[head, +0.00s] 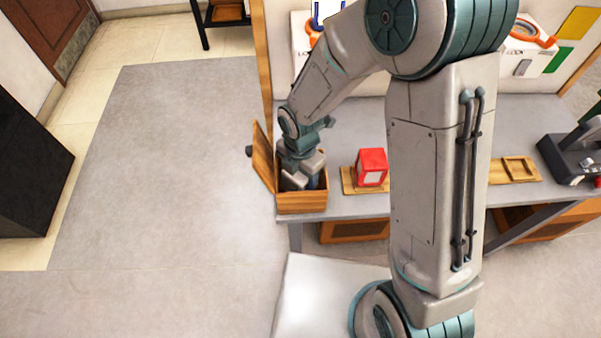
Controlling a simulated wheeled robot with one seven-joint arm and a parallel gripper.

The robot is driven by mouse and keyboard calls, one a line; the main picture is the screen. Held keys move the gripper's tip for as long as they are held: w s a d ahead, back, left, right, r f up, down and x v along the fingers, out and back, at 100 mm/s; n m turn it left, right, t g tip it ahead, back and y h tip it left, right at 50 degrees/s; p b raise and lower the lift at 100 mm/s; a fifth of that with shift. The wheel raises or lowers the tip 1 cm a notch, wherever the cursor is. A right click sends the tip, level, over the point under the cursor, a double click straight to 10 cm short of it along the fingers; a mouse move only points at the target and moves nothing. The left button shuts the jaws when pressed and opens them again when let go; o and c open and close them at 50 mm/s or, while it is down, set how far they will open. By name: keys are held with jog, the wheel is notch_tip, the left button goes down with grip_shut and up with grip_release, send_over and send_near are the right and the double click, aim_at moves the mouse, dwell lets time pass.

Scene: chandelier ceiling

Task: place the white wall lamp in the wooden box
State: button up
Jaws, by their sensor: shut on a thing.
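The wooden box (302,204) stands on the left end of the grey workbench, with its lid (263,158) swung open to the left. My gripper (300,182) points down into the box's opening, its fingers between the walls. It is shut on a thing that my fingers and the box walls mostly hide. I take this for the white wall lamp, but its shape cannot be made out. I cannot tell whether it touches the box floor. No other white wall lamp is clearly seen.
A red block (372,166) sits on a wooden tray (347,181) just right of the box. A wooden frame piece (517,168) and a dark device (575,155) lie farther right on the workbench (350,206). Open floor (165,170) spreads to the left.

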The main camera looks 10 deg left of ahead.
jog(key=shift+f, duration=0.3)
jog(key=shift+f, duration=0.15)
jog(key=o, duration=1.1)
jog(key=shift+o, duration=0.2)
